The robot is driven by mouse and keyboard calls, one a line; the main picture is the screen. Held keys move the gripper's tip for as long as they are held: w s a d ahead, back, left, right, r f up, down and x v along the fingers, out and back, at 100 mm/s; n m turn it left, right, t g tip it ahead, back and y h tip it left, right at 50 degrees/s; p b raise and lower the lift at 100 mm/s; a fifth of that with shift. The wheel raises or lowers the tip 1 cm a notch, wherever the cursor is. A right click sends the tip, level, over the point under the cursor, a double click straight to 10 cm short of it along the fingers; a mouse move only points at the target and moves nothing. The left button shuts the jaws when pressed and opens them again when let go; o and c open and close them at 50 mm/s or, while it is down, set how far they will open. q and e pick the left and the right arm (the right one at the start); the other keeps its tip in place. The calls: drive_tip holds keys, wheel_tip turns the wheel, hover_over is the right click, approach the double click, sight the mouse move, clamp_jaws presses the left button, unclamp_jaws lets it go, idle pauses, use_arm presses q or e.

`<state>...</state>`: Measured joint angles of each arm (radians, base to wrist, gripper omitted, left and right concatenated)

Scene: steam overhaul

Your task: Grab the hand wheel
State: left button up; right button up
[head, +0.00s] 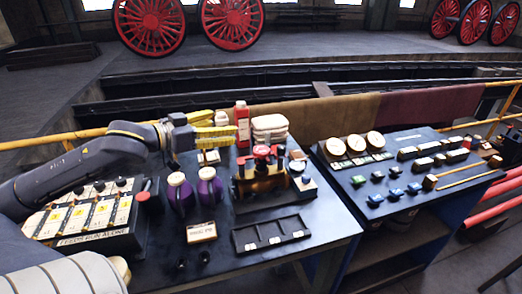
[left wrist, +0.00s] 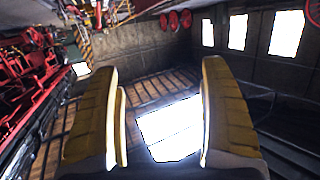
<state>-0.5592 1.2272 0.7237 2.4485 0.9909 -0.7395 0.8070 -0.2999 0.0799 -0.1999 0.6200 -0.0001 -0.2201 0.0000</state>
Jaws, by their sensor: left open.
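A small red hand wheel (head: 262,151) appears to sit on top of a brass valve fitting (head: 262,180) on the left bench, in the head view. Red and dark parts crowd together there, so its outline is unclear. My left gripper (head: 226,125) is up and to the left of the fitting, apart from it. Its yellow fingers point right and are open. In the left wrist view the fingers of the left gripper (left wrist: 160,115) stand wide apart with nothing between them; the hand wheel is not recognisable there. My right gripper is in neither view.
Two purple bottles (head: 180,194), a red bottle (head: 242,124) and stacked pale cloths (head: 270,126) stand near the fitting. A dark sectioned tray (head: 271,235) lies in front. A switch panel (head: 88,214) is at left. Gauges (head: 356,144) stand on the right bench.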

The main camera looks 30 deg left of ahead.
use_arm(q)
drive_tip(key=g, duration=0.2)
approach(262, 149)
drive_tip(key=shift+n+y, duration=0.4)
drive_tip(key=shift+x, duration=2.05)
drive_tip(key=shift+d+r, duration=0.1)
drive_tip(key=shift+r, duration=0.05)
drive_tip(key=shift+x, duration=2.6)
drive_tip(key=shift+d, duration=0.1)
drive_tip(key=c, duration=1.6)
drive_tip(key=shift+o, duration=0.2)
